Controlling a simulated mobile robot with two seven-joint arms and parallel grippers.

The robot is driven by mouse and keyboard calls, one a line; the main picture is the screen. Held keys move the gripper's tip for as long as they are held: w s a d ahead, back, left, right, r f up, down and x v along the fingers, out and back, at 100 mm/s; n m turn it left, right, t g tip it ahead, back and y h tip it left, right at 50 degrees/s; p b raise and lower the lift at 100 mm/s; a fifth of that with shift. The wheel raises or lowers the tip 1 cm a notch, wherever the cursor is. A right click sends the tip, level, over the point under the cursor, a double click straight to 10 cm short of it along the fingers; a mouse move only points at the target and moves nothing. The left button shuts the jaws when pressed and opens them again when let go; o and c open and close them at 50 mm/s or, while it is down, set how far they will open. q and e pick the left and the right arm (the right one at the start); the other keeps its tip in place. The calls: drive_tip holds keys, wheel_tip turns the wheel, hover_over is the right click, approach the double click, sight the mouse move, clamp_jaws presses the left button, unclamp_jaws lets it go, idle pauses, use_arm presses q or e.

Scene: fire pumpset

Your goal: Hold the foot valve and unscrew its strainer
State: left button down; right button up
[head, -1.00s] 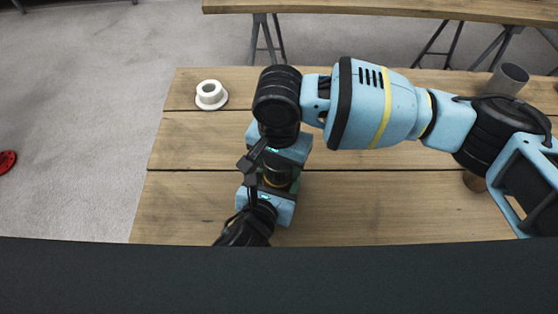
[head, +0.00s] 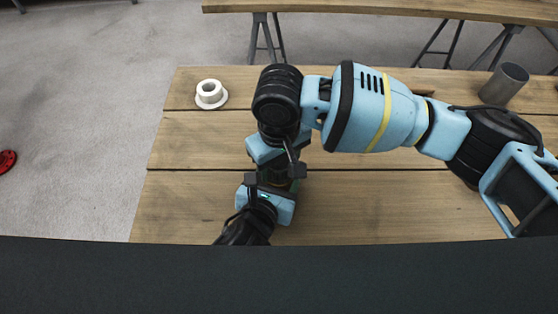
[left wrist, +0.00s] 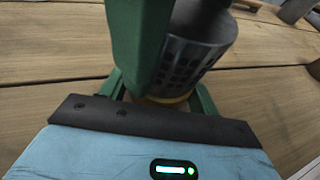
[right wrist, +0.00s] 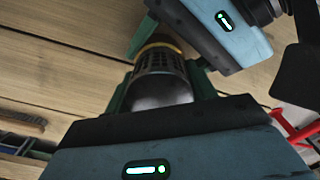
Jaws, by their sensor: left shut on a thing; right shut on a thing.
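The foot valve stands between my two grippers, mostly hidden by them in the head view. Its strainer (right wrist: 163,88), a dark perforated cylinder with a smooth grey end, lies between the green fingers of my right gripper (head: 277,152) in the right wrist view. A brass-coloured band (right wrist: 158,43) shows beyond the strainer. In the left wrist view the strainer (left wrist: 190,62) is partly covered by a large green finger, with the band (left wrist: 167,98) low between the fingers of my left gripper (head: 268,190). Both grippers are shut on the valve, the right one at the strainer, the left one near the band.
A white flanged fitting (head: 211,96) stands at the table's back left. A grey tube (head: 504,84) stands at the back right. The plank table (head: 190,190) is clear left of the grippers. A second table (head: 400,10) stands behind, and a red object (head: 6,160) lies on the floor.

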drive_tip(key=n, duration=1.2)
drive_tip(key=shift+n, duration=0.3)
drive_tip(key=n, duration=2)
drive_tip(key=shift+r+n, duration=0.1)
drive_tip(key=shift+n, duration=0.3)
drive_tip(key=n, duration=0.4)
drive_tip(key=shift+n, duration=0.4)
drive_tip(key=n, duration=0.5)
drive_tip(key=shift+n, duration=0.3)
